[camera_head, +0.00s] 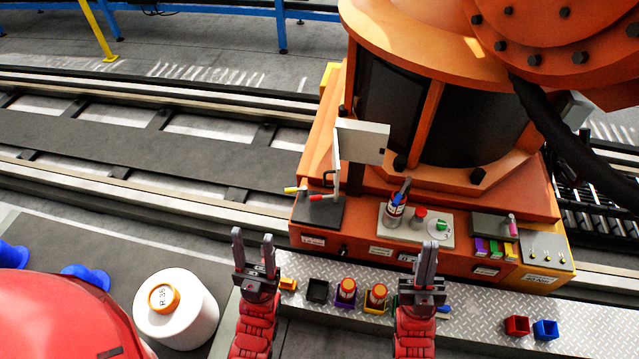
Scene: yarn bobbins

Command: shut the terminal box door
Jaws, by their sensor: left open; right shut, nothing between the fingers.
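A pale grey panel (365,142) stands upright on the orange machine base, at the top of a thin upright edge. It looks like an open door, but I cannot make out its hinge clearly. Below it is a dark box (322,212) with red and yellow handles; I cannot tell for sure that this is the terminal box. My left gripper (252,240) is open and empty, in front of and left of the dark box. My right gripper (430,250) is shut and empty, in front of the grey control plate, right of the panel.
A control plate (440,238) with a red button and a bottle (396,208) is on the base. A block with coloured pieces (493,226) is further right. Several small bins line the metal step (480,322). A white bobbin (193,322) stands at lower left.

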